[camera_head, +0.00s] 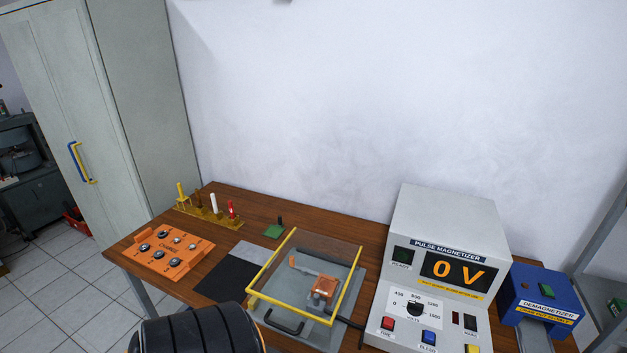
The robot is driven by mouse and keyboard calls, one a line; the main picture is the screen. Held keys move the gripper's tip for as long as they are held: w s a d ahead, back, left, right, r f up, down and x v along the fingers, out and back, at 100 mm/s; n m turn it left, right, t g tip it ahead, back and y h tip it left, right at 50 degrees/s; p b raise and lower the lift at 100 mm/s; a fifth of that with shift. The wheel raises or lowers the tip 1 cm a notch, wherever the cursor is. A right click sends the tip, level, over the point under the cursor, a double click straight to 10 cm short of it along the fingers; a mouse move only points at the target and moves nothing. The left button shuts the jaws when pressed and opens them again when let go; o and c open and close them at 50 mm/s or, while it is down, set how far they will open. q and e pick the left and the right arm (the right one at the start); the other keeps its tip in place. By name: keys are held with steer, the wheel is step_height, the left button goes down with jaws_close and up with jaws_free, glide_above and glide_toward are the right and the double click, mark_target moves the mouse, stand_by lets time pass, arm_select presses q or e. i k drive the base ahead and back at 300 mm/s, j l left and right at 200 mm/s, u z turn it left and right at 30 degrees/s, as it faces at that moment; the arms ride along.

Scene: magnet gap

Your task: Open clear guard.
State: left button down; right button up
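The clear guard (304,250) is a see-through cover with yellow edges. It sits over a grey base plate (356,287) in the middle of the wooden table and looks lowered. A black handle (284,324) shows at its front. Through the cover I see an orange-brown block (324,287) and a small orange piece on a grey bar. Neither of my grippers is in view.
A grey pulse magnetizer (447,220) reading 0 V stands right of the guard. A blue demagnetizer (545,290) is farther right. An orange tray (160,252) with several round pieces, a tool rack (205,215), and a black mat (219,281) lie left.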

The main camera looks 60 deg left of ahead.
mark_target(346, 294)
steer(key=u, duration=2)
